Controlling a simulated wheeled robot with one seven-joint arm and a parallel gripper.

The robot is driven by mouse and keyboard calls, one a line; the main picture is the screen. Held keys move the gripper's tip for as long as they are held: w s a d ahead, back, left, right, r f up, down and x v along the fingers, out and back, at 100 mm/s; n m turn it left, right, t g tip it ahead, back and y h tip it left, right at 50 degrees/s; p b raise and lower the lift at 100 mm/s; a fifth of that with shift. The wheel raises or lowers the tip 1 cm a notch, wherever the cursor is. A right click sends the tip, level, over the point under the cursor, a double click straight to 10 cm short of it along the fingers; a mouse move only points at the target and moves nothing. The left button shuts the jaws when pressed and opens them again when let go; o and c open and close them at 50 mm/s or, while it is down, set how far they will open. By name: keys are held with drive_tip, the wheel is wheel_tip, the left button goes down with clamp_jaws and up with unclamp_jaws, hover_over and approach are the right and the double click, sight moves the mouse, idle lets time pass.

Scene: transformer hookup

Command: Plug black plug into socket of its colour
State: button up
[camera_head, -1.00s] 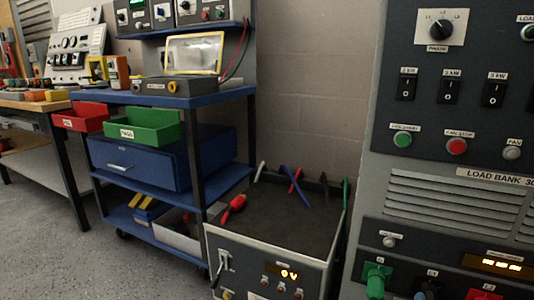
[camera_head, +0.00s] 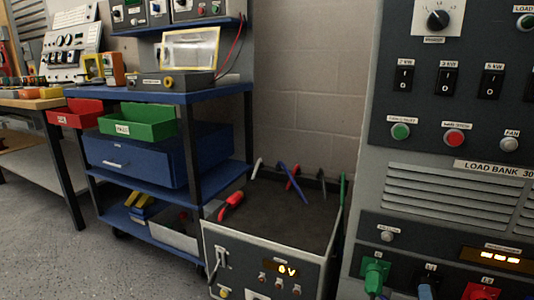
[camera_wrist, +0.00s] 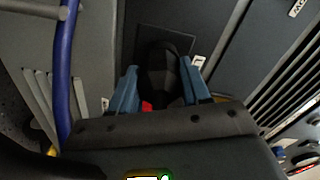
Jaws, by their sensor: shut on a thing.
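My gripper (camera_wrist: 159,82) shows in the wrist view, its two blue fingers closed on the sides of a black plug (camera_wrist: 161,66). The plug points away from the wrist towards a dark panel. A small red patch shows at its near end. I cannot tell whether its tip touches anything. No black socket can be made out for certain in either view. My gripper is not in the head view.
The load bank (camera_head: 440,190) stands at the right, with a green plug (camera_head: 374,274), a blue one (camera_head: 426,290) and a red one (camera_head: 480,291) along its bottom. The open-topped unit (camera_head: 275,215) holds cables. A blue cable (camera_wrist: 66,70) runs at left in the wrist view.

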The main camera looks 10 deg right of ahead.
drive_tip(key=o, duration=1.3)
drive_tip(key=shift+w+d+r, duration=0.1)
drive_tip(key=shift+w+r, duration=0.25)
drive_tip(key=shift+s, duration=0.1)
drive_tip(key=shift+p+v, duration=0.95)
drive_tip(key=shift+v, duration=1.6)
drive_tip(key=shift+f, duration=0.2)
drive_tip(key=shift+p+v, duration=1.15)
drive_tip(key=shift+v, duration=2.8)
